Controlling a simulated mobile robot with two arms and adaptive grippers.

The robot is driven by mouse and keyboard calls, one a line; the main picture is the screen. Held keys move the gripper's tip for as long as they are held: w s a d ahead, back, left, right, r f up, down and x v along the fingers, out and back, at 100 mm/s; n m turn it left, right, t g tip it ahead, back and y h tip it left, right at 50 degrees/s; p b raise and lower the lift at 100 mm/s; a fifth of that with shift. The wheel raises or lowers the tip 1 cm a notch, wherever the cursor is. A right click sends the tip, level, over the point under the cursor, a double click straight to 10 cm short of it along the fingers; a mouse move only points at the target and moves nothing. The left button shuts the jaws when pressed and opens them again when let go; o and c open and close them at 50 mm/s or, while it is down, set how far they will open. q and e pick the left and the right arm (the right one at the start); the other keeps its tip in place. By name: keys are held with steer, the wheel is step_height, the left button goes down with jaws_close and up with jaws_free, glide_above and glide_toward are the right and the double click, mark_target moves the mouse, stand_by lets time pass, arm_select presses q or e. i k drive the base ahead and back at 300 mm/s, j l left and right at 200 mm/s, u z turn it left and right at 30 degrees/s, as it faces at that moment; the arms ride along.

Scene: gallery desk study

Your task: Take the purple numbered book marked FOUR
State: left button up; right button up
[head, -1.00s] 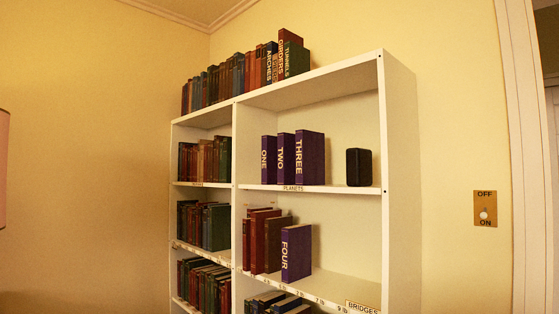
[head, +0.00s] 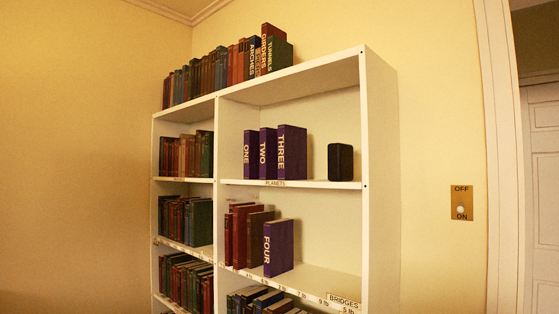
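The purple book marked FOUR (head: 279,248) stands upright on the right-hand bay's middle shelf, at the right end of a short row of red and brown books (head: 247,235). Its spine faces out with pale lettering, and the shelf to its right is empty. On the shelf above stand matching purple books ONE (head: 250,155), TWO (head: 268,154) and THREE (head: 292,153). Neither of my grippers is in view.
The white bookcase (head: 381,180) stands against a yellow wall. A black box (head: 340,162) sits right of THREE. Labels reading PLANETS (head: 275,184) and BRIDGES (head: 343,301) mark shelf edges. A light switch (head: 461,203) and a door (head: 541,190) are at the right.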

mark_target(278, 250)
steer(key=i, duration=0.45)
steer(key=i+j+u, duration=0.2)
steer(key=i+u, duration=0.25)
steer(key=i, duration=0.25)
steer(key=i+u, duration=0.45)
steer(key=i, duration=0.2)
steer(key=i+l+u, duration=0.4)
steer(key=i, duration=0.3)
